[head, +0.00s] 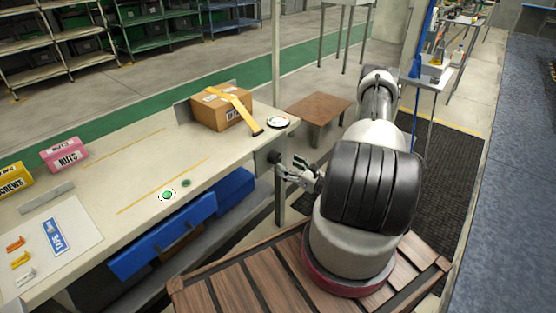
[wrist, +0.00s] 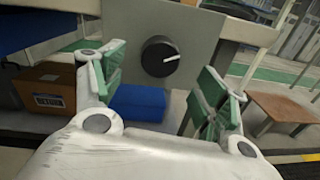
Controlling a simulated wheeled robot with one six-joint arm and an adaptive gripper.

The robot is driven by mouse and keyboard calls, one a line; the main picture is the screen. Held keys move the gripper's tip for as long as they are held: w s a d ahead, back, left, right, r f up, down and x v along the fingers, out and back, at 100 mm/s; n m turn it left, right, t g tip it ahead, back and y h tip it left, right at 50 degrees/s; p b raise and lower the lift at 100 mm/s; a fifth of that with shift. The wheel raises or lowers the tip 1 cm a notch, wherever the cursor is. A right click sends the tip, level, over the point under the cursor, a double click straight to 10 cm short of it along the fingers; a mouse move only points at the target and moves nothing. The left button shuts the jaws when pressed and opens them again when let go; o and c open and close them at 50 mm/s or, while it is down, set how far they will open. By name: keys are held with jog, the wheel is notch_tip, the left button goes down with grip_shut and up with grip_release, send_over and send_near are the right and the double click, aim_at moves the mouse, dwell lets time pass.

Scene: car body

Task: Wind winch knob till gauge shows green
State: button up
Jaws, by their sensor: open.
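The winch knob (wrist: 159,56) is a round black dial with a white pointer line, on a grey plate (wrist: 196,24) at the bench end. In the head view the knob (head: 274,157) shows small at the bench's right end. My gripper (head: 284,166) is open and faces the knob. In the wrist view its green-padded fingers (wrist: 164,88) stand apart, below and to either side of the knob, not touching it. The pointer points right and slightly up. The round white gauge (head: 278,121) lies on the bench's far right corner; its reading is too small to tell.
A cardboard box (head: 222,107) with a yellow strap (head: 240,105) sits near the gauge. Blue drawers (head: 165,240) hang under the bench (head: 120,185). A brown low table (head: 318,110) stands beyond the bench end. A wooden pallet (head: 250,285) lies in front.

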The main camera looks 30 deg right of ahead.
aim_at(278, 159)
jog(key=x, duration=0.6)
jog(key=shift+w, duration=0.1)
jog(key=c, duration=1)
jog(key=m, duration=0.4)
jog(key=shift+m+g, duration=0.3)
jog(key=shift+m, duration=0.1)
